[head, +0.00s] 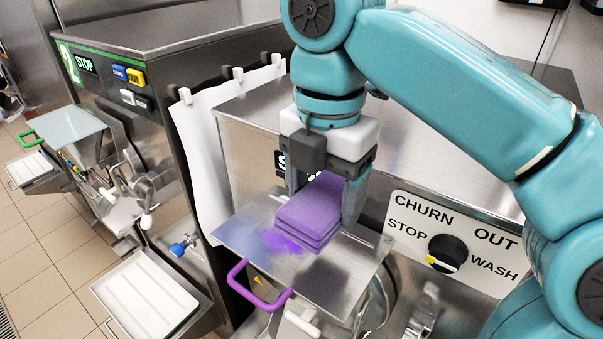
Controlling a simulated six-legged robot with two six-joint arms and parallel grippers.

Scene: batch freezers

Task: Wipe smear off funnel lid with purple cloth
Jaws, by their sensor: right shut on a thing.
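The purple cloth (312,207) is a folded, layered pad. My right gripper (325,200) is shut on it, with one finger at each side, pointing down. The cloth is at the funnel lid (345,275), a flat metal plate with a purple handle (240,285); whether it touches the lid or is just above it I cannot tell. A purple smear (281,242) shows on the lid just left of and in front of the cloth. Part of the lid under the cloth is hidden. My left gripper is not in view.
A control panel (405,228) with a black knob (446,252) is right of the lid. A white sheet (200,150) hangs from clips at the left. A second freezer (130,60) with a green-handled lid (70,127) and a white tray (145,298) stand further left.

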